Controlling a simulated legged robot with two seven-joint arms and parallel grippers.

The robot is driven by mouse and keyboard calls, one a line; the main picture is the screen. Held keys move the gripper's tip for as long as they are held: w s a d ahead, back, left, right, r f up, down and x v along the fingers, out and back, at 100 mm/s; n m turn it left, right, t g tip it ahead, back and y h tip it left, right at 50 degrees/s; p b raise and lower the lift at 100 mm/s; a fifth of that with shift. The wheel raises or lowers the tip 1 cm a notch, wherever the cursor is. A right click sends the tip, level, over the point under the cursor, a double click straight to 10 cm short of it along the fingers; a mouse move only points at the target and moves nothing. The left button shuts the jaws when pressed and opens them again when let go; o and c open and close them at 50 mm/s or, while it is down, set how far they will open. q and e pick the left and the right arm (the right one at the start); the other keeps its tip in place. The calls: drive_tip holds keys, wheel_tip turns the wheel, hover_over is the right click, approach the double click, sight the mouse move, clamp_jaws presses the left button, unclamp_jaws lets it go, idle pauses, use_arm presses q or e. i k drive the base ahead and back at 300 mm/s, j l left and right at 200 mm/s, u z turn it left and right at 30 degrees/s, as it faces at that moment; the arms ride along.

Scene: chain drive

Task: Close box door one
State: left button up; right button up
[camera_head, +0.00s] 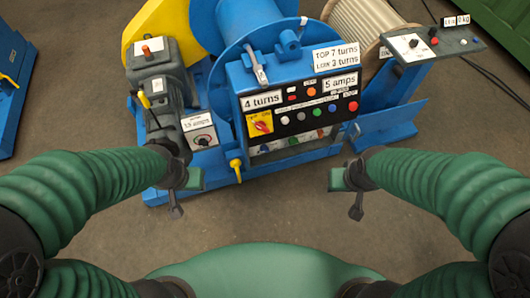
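A blue control box (237,76) stands at the centre of the machine, with a dark front panel of coloured buttons and a red-and-yellow switch. White labels on it read "4 turns" and "5 amps". A silver lever-like latch (257,66) is on its upper left. I cannot make out for sure which part is box door one, or whether it is open. My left gripper (178,194) is below and left of the box, near the blue base. My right gripper (350,192) is below and right of it. Both are apart from the box and nothing shows in them.
A grey unit with a dial (201,139) and a yellow-handled lever stands left of the box. A cable drum (365,25) and a grey switch panel (431,44) are at right. A yellow handle (236,169) sticks out low. The floor between my grippers is clear.

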sight(372, 123)
drive_tip(key=i+l, duration=0.35)
drive_tip(key=l, duration=0.15)
drive_tip(key=i+l+z, duration=0.1)
drive_tip(key=i+l, duration=0.2)
drive_tip(key=l, duration=0.2)
drive_tip(key=i+l, duration=0.35)
drive_tip(key=l+z, duration=0.05)
drive_tip(key=l, duration=0.05)
